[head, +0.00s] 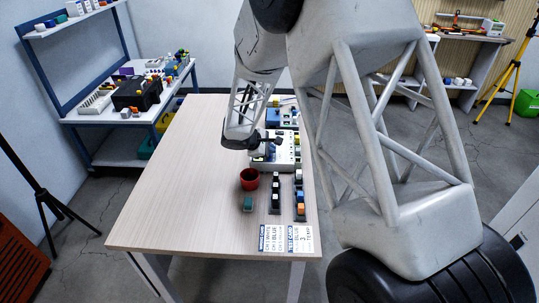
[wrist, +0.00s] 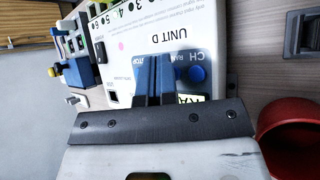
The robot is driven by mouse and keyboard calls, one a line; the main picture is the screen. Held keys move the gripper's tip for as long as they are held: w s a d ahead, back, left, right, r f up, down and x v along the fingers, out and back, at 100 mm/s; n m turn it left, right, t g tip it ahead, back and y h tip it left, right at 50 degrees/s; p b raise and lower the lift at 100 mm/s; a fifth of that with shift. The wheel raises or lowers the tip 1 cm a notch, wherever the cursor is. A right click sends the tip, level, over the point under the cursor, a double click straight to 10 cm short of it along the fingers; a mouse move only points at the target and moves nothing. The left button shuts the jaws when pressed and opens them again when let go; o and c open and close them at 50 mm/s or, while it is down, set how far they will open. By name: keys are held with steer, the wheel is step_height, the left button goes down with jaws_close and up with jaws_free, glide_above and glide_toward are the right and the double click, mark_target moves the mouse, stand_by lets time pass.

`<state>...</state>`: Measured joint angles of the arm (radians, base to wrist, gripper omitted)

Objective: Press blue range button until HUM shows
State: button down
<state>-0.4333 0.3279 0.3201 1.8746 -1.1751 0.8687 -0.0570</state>
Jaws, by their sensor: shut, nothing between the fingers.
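The white device marked UNIT D (wrist: 168,38) lies under my gripper in the wrist view. It also shows in the head view (head: 287,152), partly behind my arm. Its blue panel carries a round blue button (wrist: 197,75) near the letters "RA", partly cut off. A pale yellow-green display (wrist: 190,103) shows large dark letters that look like "RA"; the rest is hidden by my gripper. My gripper (wrist: 154,62) is shut and empty, its fingertips over the blue panel, left of the blue button. Whether they touch the panel cannot be told. My gripper (head: 270,141) is over the device in the head view.
A red cup (head: 249,180) stands just in front of the device, close to my gripper in the wrist view (wrist: 290,128). The table's left side (head: 170,200) is clear.

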steer(key=shift+f, duration=0.2)
stand_by(0.5)
steer(key=shift+r, duration=0.8)
steer(key=shift+r, duration=2.5)
